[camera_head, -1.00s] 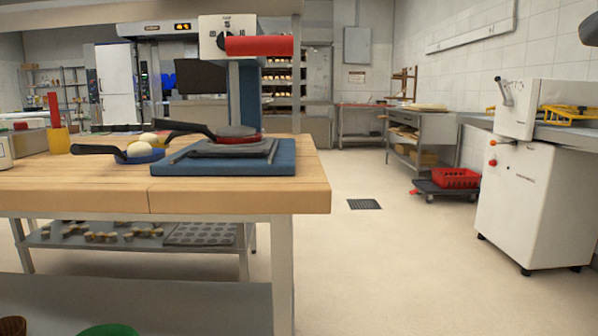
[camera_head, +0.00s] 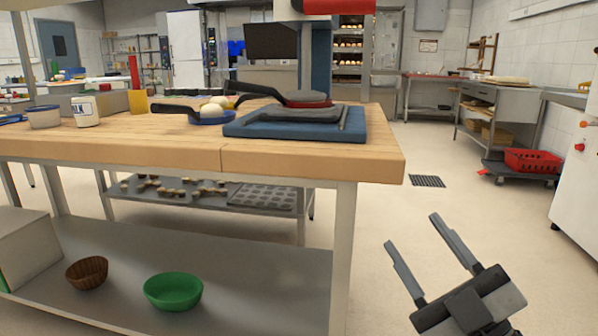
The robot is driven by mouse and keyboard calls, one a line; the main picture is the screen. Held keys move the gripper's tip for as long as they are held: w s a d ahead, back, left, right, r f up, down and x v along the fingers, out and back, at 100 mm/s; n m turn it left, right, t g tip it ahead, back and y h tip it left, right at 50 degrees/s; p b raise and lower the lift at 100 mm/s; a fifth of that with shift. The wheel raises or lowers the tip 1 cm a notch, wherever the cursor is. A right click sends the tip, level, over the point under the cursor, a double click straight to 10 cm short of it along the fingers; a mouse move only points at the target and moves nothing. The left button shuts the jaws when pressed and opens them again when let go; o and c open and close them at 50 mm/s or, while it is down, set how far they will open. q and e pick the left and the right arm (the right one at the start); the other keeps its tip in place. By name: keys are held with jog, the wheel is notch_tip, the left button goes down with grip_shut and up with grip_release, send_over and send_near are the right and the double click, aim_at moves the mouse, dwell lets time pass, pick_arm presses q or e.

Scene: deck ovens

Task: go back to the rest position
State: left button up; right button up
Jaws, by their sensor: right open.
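My right gripper (camera_head: 428,247) shows at the lower right of the head view. Its two grey fingers are spread apart with nothing between them. It hangs over the bare floor to the right of the wooden worktable (camera_head: 190,153), apart from the table leg. My left gripper is not in the head view.
On the worktable are a blue board (camera_head: 245,129) with dark pans, a white jar (camera_head: 86,112) and a grey tub (camera_head: 43,117). A green bowl (camera_head: 173,291) and a brown bowl (camera_head: 87,273) sit on the lower shelf. A red crate (camera_head: 533,161) stands farther back.

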jog(key=s+a+f+m+g+h, duration=0.1)
jog(key=s+a+f+m+g, duration=0.25)
jog(key=f, duration=0.25)
jog(key=s+a+f+m+g+h, duration=0.1)
jog(key=s+a+f+m+g, duration=0.15)
jog(key=f+m, duration=0.35)
jog(key=s+a+f+m+g+h, duration=0.2)
jog(key=s+f+m, duration=0.15)
jog(key=f, duration=0.35)
pick_arm(q)
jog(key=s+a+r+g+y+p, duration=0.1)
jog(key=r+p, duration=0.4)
jog(key=p, duration=0.8)
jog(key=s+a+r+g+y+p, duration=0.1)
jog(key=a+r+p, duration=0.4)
jog(key=p, duration=0.9)
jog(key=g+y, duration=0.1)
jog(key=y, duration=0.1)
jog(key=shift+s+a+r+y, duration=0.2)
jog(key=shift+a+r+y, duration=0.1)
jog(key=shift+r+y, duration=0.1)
pick_arm(e)
jog(key=s+d+r+n+g+h, duration=0.1)
jog(key=d+r+h, duration=0.3)
jog(key=r, duration=0.6)
jog(key=s+d+g, duration=0.1)
jog(key=d, duration=0.1)
jog(key=shift+s+d+r+g, duration=0.15)
jog(key=shift+d+r+g, duration=0.2)
jog(key=shift+g, duration=0.05)
